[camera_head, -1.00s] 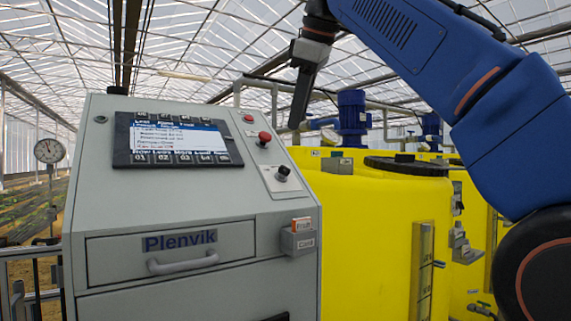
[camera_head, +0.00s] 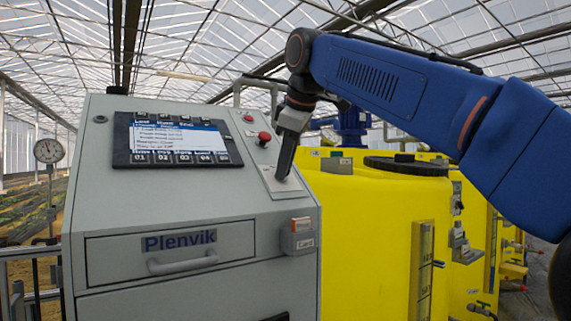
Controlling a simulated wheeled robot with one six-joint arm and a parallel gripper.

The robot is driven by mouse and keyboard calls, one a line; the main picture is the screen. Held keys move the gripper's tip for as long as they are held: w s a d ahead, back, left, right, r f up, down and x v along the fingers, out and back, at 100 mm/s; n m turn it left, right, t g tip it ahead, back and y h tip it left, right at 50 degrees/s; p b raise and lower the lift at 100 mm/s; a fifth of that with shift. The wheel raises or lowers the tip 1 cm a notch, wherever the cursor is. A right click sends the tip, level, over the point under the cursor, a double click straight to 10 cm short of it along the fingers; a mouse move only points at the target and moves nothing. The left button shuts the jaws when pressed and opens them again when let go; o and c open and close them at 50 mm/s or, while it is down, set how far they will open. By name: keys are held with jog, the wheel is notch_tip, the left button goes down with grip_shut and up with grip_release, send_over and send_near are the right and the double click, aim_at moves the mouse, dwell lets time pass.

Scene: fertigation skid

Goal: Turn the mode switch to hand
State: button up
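The mode switch sits on a light plate (camera_head: 272,185) on the right of the grey cabinet's sloped panel; its black knob is hidden behind my gripper now. My gripper (camera_head: 283,174) points down with its dark fingertips over the spot where the knob was seen, at or very near it. From this side the fingers overlap as one dark shape, so I cannot tell whether they are open, shut or touching the knob.
A red mushroom button (camera_head: 264,138) stands just above the plate, close to my gripper. A display with keys (camera_head: 170,140) lies to the left. A card holder (camera_head: 299,238) sticks out on the cabinet's right side. Yellow tanks (camera_head: 375,220) stand to the right.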

grip_shut()
jog(key=shift+m, duration=0.3)
jog(key=m, duration=0.4)
jog(key=shift+w+d+g, duration=0.1)
jog(key=shift+w+g, duration=0.05)
jog(key=shift+g, duration=0.25)
jog(key=shift+m+y, duration=0.4)
jog(key=shift+m, duration=1.4)
grip_release()
